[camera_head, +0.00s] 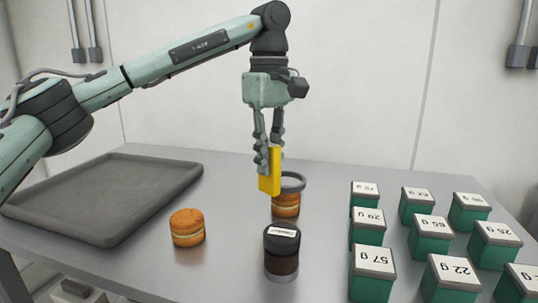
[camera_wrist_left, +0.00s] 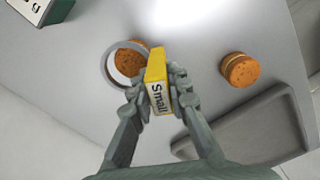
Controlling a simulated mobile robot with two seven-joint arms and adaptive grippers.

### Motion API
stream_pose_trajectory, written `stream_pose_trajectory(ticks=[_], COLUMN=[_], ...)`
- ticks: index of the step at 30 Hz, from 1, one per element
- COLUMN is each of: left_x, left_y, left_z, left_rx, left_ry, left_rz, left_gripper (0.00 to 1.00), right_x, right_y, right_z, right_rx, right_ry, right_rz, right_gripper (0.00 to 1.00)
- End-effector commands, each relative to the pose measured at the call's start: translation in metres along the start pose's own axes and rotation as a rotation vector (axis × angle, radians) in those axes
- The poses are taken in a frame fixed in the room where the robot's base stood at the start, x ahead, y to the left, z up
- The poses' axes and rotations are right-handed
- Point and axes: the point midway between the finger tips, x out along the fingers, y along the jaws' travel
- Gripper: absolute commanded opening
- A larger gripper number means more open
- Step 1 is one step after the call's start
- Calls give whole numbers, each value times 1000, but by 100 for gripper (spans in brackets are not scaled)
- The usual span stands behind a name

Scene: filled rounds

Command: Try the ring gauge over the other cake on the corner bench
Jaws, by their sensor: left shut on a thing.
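My left gripper (camera_head: 270,165) points down and is shut on the yellow handle (camera_head: 270,178) of the ring gauge; the handle reads "Small" in the left wrist view (camera_wrist_left: 158,90). The gauge's grey ring (camera_head: 293,176) is at or just above the top of the rear filled cake (camera_head: 286,208). In the wrist view the cake (camera_wrist_left: 133,56) shows partly through the ring (camera_wrist_left: 106,72) and is off its centre. I cannot tell whether they touch. The other cake (camera_head: 187,228) sits at the front left, also in the wrist view (camera_wrist_left: 240,70). My right gripper is out of view.
A dark labelled jar (camera_head: 282,252) stands in front of the rear cake. Several green boxes with gram labels (camera_head: 430,237) fill the right side of the bench. An empty grey tray (camera_head: 110,240) lies at the left. A wall closes the back.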

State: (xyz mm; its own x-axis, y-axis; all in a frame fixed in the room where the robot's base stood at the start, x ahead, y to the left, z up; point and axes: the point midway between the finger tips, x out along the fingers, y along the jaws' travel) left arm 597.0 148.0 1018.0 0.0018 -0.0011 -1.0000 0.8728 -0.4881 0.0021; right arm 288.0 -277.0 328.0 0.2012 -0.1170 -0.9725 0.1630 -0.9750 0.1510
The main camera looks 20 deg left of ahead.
Motion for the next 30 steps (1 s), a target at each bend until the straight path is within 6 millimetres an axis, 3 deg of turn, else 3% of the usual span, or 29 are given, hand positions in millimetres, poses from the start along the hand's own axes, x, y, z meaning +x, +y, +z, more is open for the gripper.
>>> stream_pose_trajectory(ticks=[30], left_x=[14], left_y=[0], left_z=[0], left_rx=[0], left_ry=[0], left_rz=[1], left_gripper=[0], right_x=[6], right_y=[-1], right_z=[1], right_rx=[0], right_ry=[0], right_rz=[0], right_gripper=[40])
